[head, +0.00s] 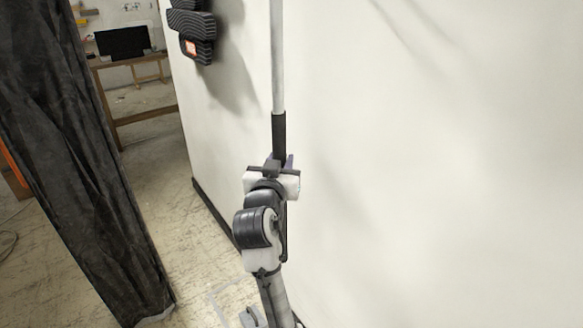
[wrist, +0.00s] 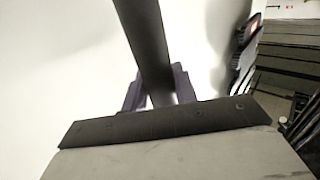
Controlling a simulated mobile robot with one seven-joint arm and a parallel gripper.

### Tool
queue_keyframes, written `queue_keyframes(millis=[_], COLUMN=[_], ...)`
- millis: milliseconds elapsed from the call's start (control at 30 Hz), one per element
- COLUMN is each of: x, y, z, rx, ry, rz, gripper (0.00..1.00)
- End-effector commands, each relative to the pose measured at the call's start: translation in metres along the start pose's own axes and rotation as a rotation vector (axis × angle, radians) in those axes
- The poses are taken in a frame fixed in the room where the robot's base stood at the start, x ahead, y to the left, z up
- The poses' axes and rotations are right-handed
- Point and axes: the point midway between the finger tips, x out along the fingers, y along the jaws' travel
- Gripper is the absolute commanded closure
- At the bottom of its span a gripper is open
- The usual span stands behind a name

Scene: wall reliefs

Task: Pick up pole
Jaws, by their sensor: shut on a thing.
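The pole (head: 279,70) is long, thin and upright in the head view, with a light grey shaft and a black lower section. Its top runs out of the frame. My gripper (head: 279,160) is shut on the pole's black section, in front of the white wall. In the wrist view the dark section of the pole (wrist: 146,40) rises between the purple fingers of my gripper (wrist: 160,88), tilted to the left. The pole's lower part is mostly hidden behind my gripper and arm in the head view.
A white wall (head: 450,180) stands close behind and to the right. A dark ridged relief (head: 192,30) hangs on it at upper left. A black curtain-like panel (head: 75,150) stands at left. A desk with a monitor (head: 123,43) is far back. Floor (head: 165,195) is open between.

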Motion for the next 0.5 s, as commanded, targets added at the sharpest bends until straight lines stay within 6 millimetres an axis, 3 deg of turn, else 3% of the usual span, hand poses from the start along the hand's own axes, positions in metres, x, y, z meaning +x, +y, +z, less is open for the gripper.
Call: queue_keyframes(millis=[500], x=[-0.090], y=[-0.090], z=[-0.001], rx=[0.002], ry=[0.007], rz=[-0.005], gripper=[1.00])
